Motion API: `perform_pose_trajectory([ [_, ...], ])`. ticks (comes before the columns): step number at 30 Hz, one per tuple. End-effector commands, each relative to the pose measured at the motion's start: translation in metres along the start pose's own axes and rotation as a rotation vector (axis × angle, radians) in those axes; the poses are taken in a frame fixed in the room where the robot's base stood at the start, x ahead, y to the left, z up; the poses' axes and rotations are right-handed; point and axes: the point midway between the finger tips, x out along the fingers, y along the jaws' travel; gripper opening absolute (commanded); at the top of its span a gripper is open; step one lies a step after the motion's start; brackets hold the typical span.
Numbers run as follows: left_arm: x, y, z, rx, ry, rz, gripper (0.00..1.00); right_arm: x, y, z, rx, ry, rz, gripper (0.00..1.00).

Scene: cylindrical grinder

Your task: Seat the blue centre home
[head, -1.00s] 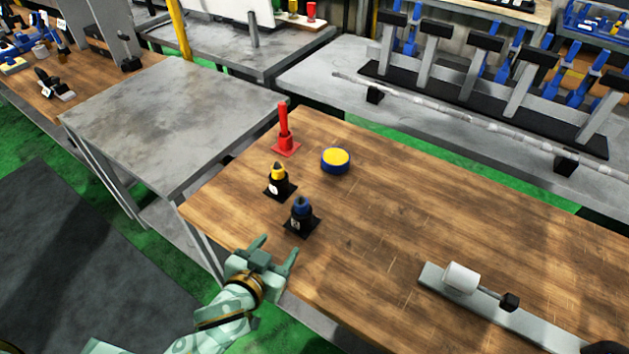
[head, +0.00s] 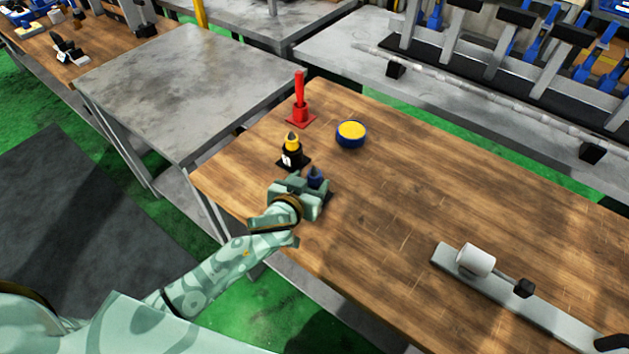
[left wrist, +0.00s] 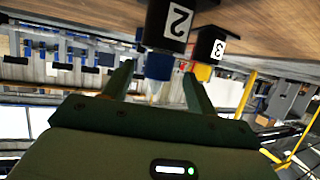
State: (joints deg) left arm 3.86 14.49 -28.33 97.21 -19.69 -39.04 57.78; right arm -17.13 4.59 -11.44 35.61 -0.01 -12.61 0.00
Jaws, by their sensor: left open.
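The blue centre (head: 315,175) stands upright in a black holder on the wooden table, partly hidden behind my left gripper. In the left wrist view, which looks upside down, the blue centre (left wrist: 158,66) shows with its black block (left wrist: 168,25) marked 2. My left gripper (head: 305,192) is open. Its two fingers (left wrist: 158,82) reach out to either side of the blue centre in that view; I cannot tell whether they touch it. My right gripper is not in view.
A yellow centre (head: 292,143) in a black holder stands close by, with a red post (head: 300,105) behind it. A round blue and yellow piece (head: 351,133) lies to the right. A grey rail with a white cylinder (head: 476,260) lies front right. The table's middle is clear.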

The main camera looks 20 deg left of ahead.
Motion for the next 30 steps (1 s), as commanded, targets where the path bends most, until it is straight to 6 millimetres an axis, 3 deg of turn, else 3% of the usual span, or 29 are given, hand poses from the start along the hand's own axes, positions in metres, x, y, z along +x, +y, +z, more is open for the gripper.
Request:
perform_pose_trajectory([
  [6,0.032,0.001,-0.001,0.001,0.000,0.000,0.57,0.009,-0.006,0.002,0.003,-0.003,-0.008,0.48],
  [14,0.035,0.002,-0.002,-0.001,0.000,0.000,0.57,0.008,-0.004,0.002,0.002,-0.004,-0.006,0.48],
  [20,0.035,0.001,-0.002,-0.001,0.000,0.000,0.01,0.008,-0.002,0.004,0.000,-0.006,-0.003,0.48],
  [30,0.031,0.002,-0.012,-0.002,0.004,0.000,0.00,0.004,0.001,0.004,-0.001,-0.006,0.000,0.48],
])
